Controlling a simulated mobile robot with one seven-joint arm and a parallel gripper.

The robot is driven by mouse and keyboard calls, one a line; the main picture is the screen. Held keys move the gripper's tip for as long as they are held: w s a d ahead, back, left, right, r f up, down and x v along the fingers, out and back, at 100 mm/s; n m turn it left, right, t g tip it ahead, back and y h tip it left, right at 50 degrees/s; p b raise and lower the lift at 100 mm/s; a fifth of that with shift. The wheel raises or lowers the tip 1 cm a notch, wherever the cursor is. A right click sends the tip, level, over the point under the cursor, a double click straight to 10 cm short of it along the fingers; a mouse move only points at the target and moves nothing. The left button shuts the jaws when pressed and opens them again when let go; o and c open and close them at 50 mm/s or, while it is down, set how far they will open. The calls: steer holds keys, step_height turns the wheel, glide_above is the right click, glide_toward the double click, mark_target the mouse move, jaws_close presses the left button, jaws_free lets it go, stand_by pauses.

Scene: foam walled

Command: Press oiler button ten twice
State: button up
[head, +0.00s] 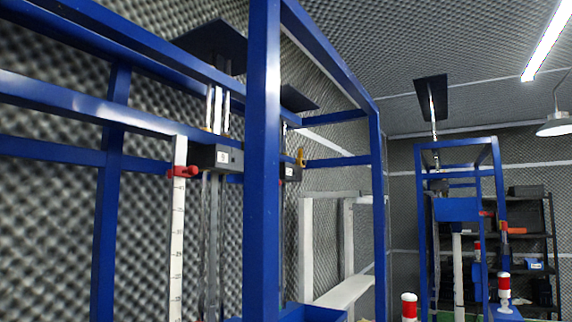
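I cannot make out an oiler or a button marked ten in the head view. A dark box with a small white label (222,157) sits on the blue frame (262,160) at left centre; the label is too small to read. A second, smaller dark box (290,172) shows just right of the near blue post. A red clamp (183,171) sits on a white graduated scale (177,240) left of the labelled box. My gripper is not in view.
Another blue frame (422,230) stands at the right, before black shelving (548,235). Red-and-white posts (409,306) (504,288) stand low at the right. A white doorway-like frame (305,240) is behind the near frame. Grey foam covers the walls. The floor is mostly out of view.

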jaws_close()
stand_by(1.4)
